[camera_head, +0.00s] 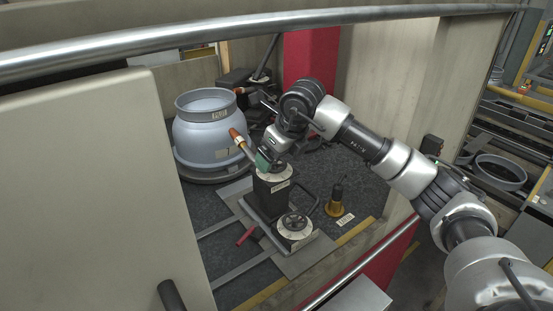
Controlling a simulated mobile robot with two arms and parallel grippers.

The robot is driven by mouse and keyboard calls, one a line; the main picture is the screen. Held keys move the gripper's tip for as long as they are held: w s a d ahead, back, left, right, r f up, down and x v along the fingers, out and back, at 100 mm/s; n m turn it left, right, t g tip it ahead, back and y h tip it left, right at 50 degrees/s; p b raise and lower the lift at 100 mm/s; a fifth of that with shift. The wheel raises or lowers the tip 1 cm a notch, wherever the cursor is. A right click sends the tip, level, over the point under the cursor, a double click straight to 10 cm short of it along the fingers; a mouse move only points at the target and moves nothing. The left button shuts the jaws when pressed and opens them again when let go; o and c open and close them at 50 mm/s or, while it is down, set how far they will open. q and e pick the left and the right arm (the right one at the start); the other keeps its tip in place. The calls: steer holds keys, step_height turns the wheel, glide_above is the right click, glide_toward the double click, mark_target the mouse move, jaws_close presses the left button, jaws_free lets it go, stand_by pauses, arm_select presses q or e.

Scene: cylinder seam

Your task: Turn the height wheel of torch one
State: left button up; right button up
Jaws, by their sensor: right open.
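A black torch stand (268,197) stands on a grey plate inside the enclosure. A pale disc with a label (275,174) tops its post, partly hidden by my gripper. A second, pale wheel with a dark hub (294,224) sits low at the stand's front. I cannot tell which one is the height wheel of torch one. A torch with a copper-orange tip (235,135) points left towards a grey cylinder (207,128). My right gripper (265,160) is open, pointing down at the post's top; its green pads are close to the disc, contact unclear. My left gripper is not in view.
A metal rail (230,28) crosses the top, and a beige panel (85,190) blocks the left. A yellow-based black item (335,204) stands right of the stand. A red-handled tool (246,235) lies at its front left. A second dark unit (238,80) stands behind the cylinder.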

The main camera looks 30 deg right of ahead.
steer(key=b+v, duration=0.1)
steer(key=v, duration=0.8)
steer(key=shift+s+r, duration=0.1)
